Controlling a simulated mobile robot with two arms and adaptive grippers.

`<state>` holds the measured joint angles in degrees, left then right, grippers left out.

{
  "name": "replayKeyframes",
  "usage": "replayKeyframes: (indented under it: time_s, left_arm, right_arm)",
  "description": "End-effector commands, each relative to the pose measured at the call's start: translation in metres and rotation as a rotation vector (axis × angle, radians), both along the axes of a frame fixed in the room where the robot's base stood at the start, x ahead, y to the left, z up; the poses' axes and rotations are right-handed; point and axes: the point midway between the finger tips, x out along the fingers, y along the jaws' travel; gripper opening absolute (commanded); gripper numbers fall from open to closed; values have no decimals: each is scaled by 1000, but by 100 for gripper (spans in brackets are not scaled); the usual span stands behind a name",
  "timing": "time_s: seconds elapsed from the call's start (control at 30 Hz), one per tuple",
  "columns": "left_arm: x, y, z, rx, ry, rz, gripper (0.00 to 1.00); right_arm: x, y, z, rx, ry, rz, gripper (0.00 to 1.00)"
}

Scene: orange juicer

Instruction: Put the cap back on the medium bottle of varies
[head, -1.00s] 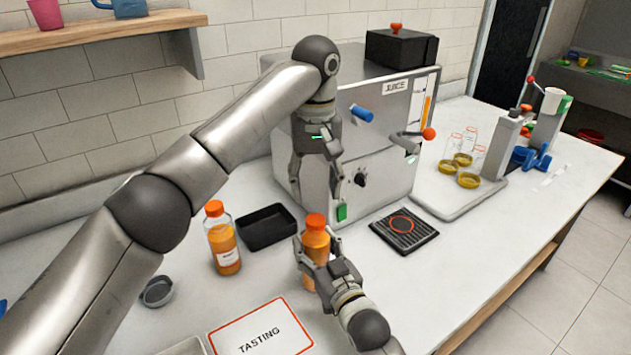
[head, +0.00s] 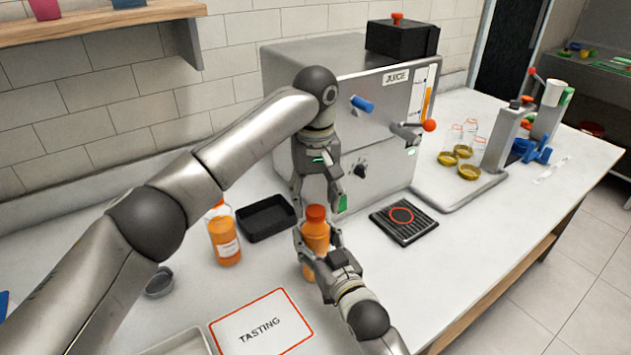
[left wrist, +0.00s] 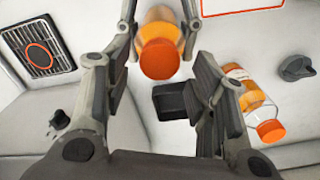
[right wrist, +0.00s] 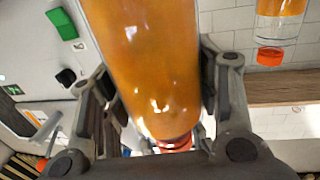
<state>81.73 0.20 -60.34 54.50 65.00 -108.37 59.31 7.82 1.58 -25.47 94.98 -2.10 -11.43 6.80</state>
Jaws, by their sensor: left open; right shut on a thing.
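My right gripper (head: 317,243) is shut around the body of an orange-juice bottle (head: 317,233) and holds it upright over the counter. An orange cap (head: 316,213) sits on top of this bottle; how firmly it is seated cannot be told. My left gripper (head: 317,201) is open and points down just above the cap, with its fingers on either side. In the left wrist view the cap (left wrist: 160,59) shows between the spread fingers. In the right wrist view the bottle (right wrist: 148,55) fills the jaws, with its cap (right wrist: 176,143) partly hidden.
A black tray (head: 266,219) lies behind. The juicer (head: 378,120) rises close behind the grippers. A black drip grate (head: 404,222) is to the right, a TASTING card (head: 262,327) in front.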

Motion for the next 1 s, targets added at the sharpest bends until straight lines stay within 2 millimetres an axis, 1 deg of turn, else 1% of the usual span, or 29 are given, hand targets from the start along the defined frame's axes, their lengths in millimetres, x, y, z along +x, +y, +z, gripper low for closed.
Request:
replayKeyframes:
  time_s: [0.03, 0.1, 0.2, 0.5, 0.57, 0.87, 0.9, 1.0]
  left_arm:
    - [0, 0, -6, 1, 1, 0, 52]
    - [0, 0, -13, -1, 0, 0, 52]
    - [0, 0, -18, 0, 0, -1, 52]
    - [0, 0, -20, -1, 0, -1, 52]
    - [0, 0, -20, -1, 0, -1, 46]
    - [0, 0, -19, -1, 0, -1, 7]
    - [0, 0, -19, -1, 0, -1, 4]
    - [0, 0, -19, -1, 0, -10, 4]
  right_arm:
    - [0, 0, 0, -1, 0, 0, 0]
    - [0, 0, 0, -1, 0, 0, 0]
    - [0, 0, 0, -1, 0, 0, 0]
    - [0, 0, 0, -1, 0, 0, 0]
    - [0, 0, 0, -1, 0, 0, 0]
    - [0, 0, 0, -1, 0, 0, 0]
    - [0, 0, 0, -1, 0, 0, 0]
    - [0, 0, 0, -1, 0, 0, 0]
